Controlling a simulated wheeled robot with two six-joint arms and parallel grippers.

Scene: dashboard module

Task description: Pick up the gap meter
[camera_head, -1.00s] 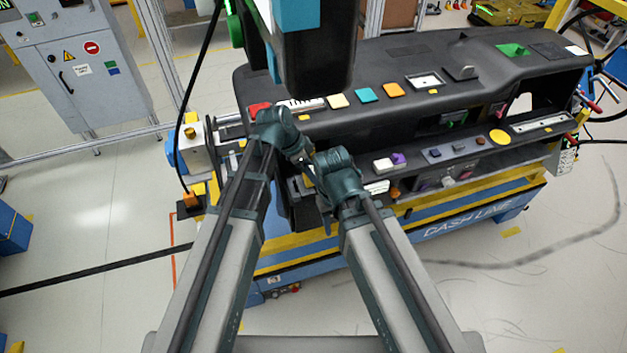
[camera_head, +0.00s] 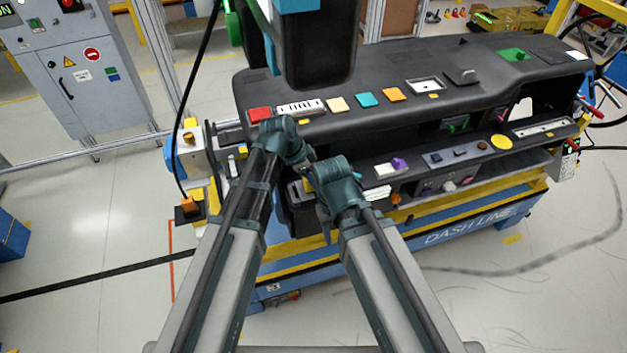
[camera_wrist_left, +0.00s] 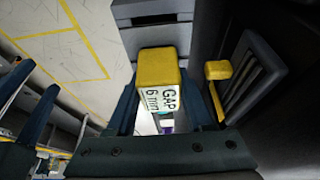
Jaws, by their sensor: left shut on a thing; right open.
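The gap meter (camera_wrist_left: 158,70) is a block with a yellow top and a white side marked "GAP 6 mm", seen in the left wrist view. My left gripper (camera_wrist_left: 162,102) is shut on it, with a dark blue finger on each side. In the head view my left wrist is low at the left part of the dashboard, and its fingers are mostly hidden. My right gripper (camera_head: 325,214) is open beside it, in front of the dashboard's lower left, its fingertips hard to make out. No object shows in it.
The black dashboard (camera_head: 440,105) carries coloured blocks on top and several parts along its lower shelf. It rests on a blue and yellow line cart (camera_head: 470,225). In the left wrist view a small yellow piece (camera_wrist_left: 217,70) and a slatted vent (camera_wrist_left: 250,80) are close by.

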